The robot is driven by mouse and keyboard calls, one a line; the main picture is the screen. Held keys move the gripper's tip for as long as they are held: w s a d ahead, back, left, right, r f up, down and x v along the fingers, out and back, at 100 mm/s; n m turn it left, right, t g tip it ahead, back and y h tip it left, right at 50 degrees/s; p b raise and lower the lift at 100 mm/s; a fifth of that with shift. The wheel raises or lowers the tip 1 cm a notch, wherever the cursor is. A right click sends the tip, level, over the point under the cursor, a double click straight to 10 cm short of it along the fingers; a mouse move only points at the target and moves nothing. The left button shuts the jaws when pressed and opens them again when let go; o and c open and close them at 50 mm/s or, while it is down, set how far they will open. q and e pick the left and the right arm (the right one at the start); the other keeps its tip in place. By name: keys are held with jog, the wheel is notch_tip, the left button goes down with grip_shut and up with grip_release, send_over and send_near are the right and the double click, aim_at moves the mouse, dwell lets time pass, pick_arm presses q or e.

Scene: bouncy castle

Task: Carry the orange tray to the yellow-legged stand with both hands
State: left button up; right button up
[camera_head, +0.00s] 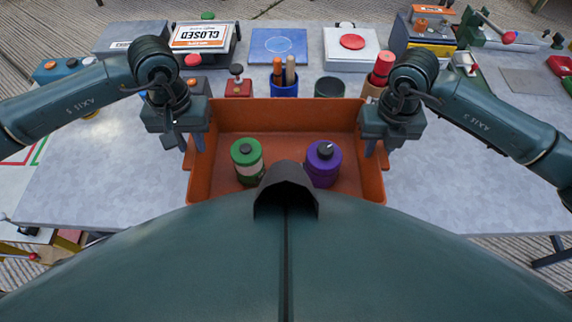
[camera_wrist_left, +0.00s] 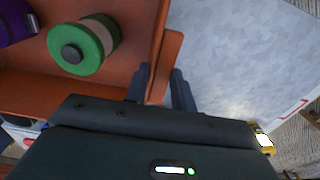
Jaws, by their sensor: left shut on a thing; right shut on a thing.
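The orange tray (camera_head: 285,116) is in the middle of the head view, close in front of my body, over the grey table. It holds a green container (camera_head: 246,158) and a purple container (camera_head: 322,163), both with dark caps. My left gripper (camera_head: 192,150) is shut on the tray's left side; the left wrist view shows its fingers (camera_wrist_left: 160,88) around an orange handle tab. My right gripper (camera_head: 378,148) is shut on the tray's right side. My body hides the tray's near edge.
The grey table (camera_head: 110,175) has free room left and right of the tray. Along its back stand a closed sign (camera_head: 202,37), a blue panel (camera_head: 279,46), a red-button box (camera_head: 351,46), a blue cup (camera_head: 284,88) and a dark cup (camera_head: 329,87). Yellow parts (camera_head: 15,252) show at lower left.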

pick_arm(q)
grip_shut()
pick_arm(e)
grip_shut()
pick_arm(q)
jog(key=shift+w+r, duration=0.1)
pick_arm(e)
jog(key=shift+w+r, duration=0.1)
jog(key=shift+r, duration=0.05)
